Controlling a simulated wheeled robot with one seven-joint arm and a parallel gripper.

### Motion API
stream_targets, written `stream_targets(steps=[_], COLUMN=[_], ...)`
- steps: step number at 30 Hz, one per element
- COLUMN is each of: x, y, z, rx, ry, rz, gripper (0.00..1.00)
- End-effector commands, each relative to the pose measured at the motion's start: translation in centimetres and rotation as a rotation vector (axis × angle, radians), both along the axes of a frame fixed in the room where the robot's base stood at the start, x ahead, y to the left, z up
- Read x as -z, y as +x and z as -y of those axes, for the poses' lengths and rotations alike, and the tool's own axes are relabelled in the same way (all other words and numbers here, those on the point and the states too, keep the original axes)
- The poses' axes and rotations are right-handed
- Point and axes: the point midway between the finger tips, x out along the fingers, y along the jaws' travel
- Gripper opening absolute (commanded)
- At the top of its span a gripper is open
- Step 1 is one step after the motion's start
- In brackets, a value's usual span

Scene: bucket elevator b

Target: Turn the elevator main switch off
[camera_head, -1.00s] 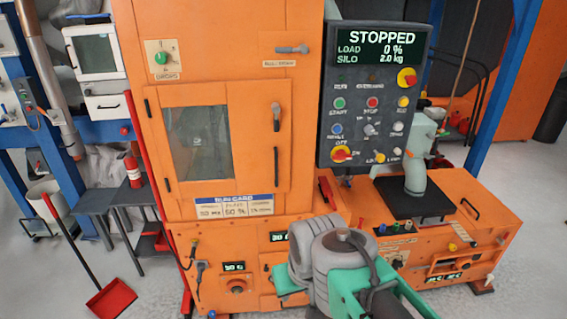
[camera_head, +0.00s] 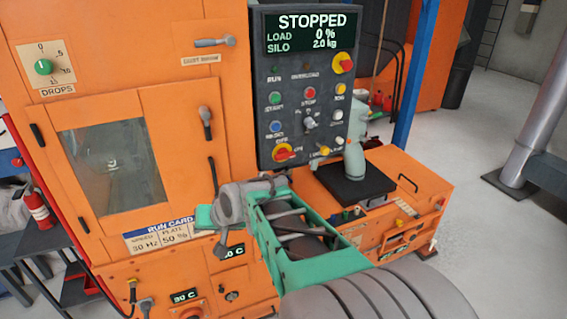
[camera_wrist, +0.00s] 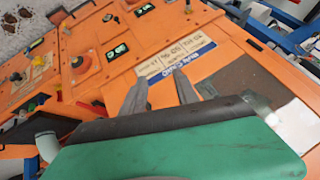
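The main switch (camera_head: 283,153) is a red rotary handle on a yellow disc at the lower left of the dark control panel (camera_head: 262,110). An OFF label stands above it, and the handle looks roughly level. The panel display (camera_head: 306,32) reads STOPPED, load 0 %, silo 2.0 kg. In the wrist view my gripper (camera_wrist: 160,88) has its two grey fingers apart with nothing between them. They point toward the orange cabinet front and the run card (camera_wrist: 180,60). The switch is not recognisable in the wrist view. My fingertips cannot be made out in the head view.
A red and yellow emergency-stop-like knob (camera_head: 343,63) and several small buttons share the panel. A lever handle (camera_head: 205,120) sticks out from the cabinet door (camera_head: 165,100). A grey-green pipe (camera_head: 354,158) rises from the lower housing. Open floor (camera_head: 490,260) lies at right.

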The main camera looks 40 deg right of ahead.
Motion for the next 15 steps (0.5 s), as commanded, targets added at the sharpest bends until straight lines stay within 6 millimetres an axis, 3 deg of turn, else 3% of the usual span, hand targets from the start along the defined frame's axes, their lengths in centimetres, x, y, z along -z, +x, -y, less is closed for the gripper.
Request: stream_targets(steps=[1, 3, 4, 6, 9, 12, 15], x=[2.1, 2.1, 2.0, 1.4, 0.6, -0.1, -0.5], y=[3.0, 6.4, 7.1, 7.2, 5.1, 3.5, 3.8], z=[4.4, 10.9, 13.9, 20.8, 28.5, 31.9, 32.8], rx=[0.138, 0.323, 0.400, 0.558, 0.713, 0.777, 0.789], ry=[0.121, 0.317, 0.402, 0.585, 0.777, 0.869, 0.892], rz=[0.093, 0.277, 0.359, 0.542, 0.750, 0.858, 0.884], gripper=[0.36, 0.36, 0.36, 0.36, 0.36, 0.36, 0.36])
